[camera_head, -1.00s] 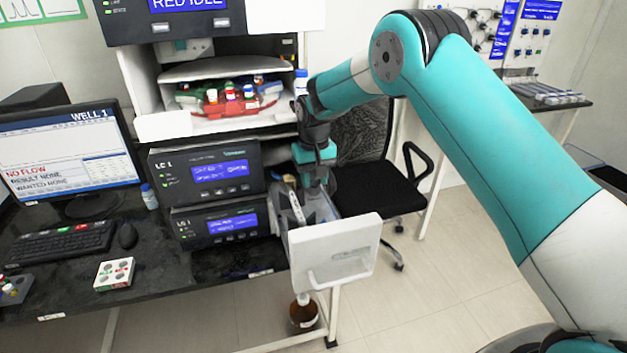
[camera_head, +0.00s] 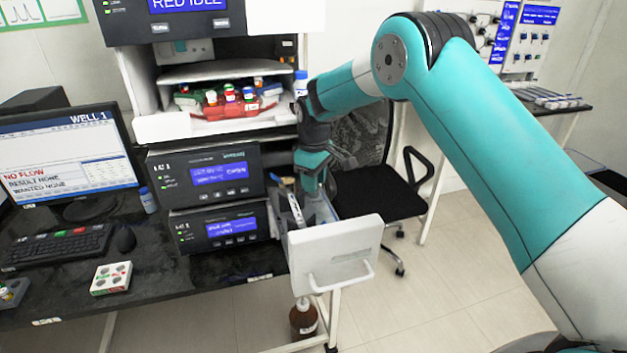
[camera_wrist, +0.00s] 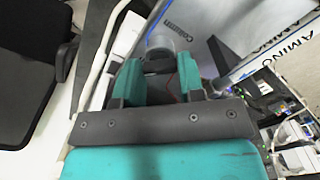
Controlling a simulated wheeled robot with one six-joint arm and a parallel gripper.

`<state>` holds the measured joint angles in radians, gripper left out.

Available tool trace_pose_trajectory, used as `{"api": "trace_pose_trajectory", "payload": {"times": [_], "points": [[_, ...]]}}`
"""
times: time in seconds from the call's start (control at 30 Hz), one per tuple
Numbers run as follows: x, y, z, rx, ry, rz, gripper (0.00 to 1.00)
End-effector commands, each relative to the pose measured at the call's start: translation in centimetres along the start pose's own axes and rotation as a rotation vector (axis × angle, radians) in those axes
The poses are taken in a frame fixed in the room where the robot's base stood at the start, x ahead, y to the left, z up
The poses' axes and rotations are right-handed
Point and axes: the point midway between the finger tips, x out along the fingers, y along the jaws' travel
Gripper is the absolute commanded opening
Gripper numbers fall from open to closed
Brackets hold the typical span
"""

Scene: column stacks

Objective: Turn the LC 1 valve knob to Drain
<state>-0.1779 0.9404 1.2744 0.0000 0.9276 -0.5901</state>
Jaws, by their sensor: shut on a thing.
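My gripper (camera_head: 309,180) reaches down behind the white front panel with a handle (camera_head: 336,255), to the right of the LC 1 boxes. In the wrist view its teal fingers (camera_wrist: 159,66) are closed around a grey rounded part (camera_wrist: 160,43), which looks like the valve knob. A panel lettered "Column" (camera_wrist: 195,40) lies just beyond it. No "Drain" mark can be read, and the knob's pointing direction is hidden by the fingers. In the head view the knob is hidden by my gripper. The upper LC 1 box (camera_head: 205,178) has a lit blue screen.
A lower LC box (camera_head: 215,228) stands under the upper one. A shelf with a red rack of vials (camera_head: 225,108) is above. A black chair (camera_head: 375,190) stands behind my gripper. A brown bottle (camera_head: 303,318) is below the white panel. The monitor (camera_head: 68,155) reads "NO FLOW".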

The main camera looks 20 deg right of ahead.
Motion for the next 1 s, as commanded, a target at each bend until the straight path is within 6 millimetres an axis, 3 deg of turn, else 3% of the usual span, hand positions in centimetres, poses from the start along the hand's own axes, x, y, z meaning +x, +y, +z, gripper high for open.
{"api": "trace_pose_trajectory", "payload": {"times": [0.57, 0.6, 0.7, 1.0], "points": [[-0.17, 0.06, -0.07, -0.034, 0.003, 0.002, 0.12], [-0.17, 0.06, -0.07, -0.034, 0.003, 0.002, 0.41], [-0.15, 0.05, -0.06, -0.034, 0.003, 0.002, 0.62], [-0.18, 0.03, -0.04, -0.033, 0.002, 0.001, 0.62]]}}
